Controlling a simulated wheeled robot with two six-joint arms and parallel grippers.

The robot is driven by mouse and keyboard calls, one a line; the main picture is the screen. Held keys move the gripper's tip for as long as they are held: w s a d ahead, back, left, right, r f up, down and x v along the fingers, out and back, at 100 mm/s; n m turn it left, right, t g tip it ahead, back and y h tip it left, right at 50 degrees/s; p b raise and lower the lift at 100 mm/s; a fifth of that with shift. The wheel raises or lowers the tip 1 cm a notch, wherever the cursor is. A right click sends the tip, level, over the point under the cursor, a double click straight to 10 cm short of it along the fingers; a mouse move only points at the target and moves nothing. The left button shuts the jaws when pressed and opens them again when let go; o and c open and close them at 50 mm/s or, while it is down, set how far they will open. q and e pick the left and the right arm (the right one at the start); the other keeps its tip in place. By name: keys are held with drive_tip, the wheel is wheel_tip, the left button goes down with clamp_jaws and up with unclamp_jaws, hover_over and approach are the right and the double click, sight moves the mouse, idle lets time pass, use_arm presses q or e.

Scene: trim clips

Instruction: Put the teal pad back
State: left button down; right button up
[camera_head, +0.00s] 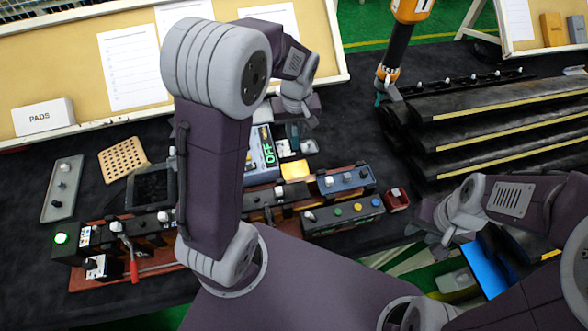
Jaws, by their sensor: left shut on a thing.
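My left gripper (300,114) is over the back middle of the bench, above the display unit. It is shut on a small dark teal piece (293,132), which looks like the teal pad; the fingers and arm hide part of it. A white box labelled PADS (42,118) stands at the back left. My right gripper (438,224) is at the right, near the bench's front edge; its jaw opening is not clear, and I see nothing in it.
A display unit reading OFF (264,152) stands below my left gripper. A small red block (396,198) lies right of the button box (343,216). Black trim strips (490,115) are stacked at right. An orange tool (400,38) hangs at the back.

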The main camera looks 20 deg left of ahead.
sight(294, 142)
use_arm(q)
drive_tip(key=shift+w+a+r+n, duration=0.1)
drive_tip(key=shift+w+r+n, duration=0.1)
drive_tip(key=shift+r, duration=0.3)
drive_tip(key=shift+w+a+r+n, duration=0.1)
drive_tip(key=shift+r+n, duration=0.1)
drive_tip(key=shift+r, duration=0.25)
wheel_tip(294, 142, down, 8)
drive_tip(key=b, duration=0.4)
drive_tip(key=shift+r+b, duration=0.25)
drive_tip(key=shift+b, duration=0.05)
wheel_tip(294, 142, down, 10)
drive_tip(key=shift+s+r, duration=0.15)
drive_tip(key=shift+f, duration=0.25)
drive_tip(key=c, duration=1.4)
unclamp_jaws()
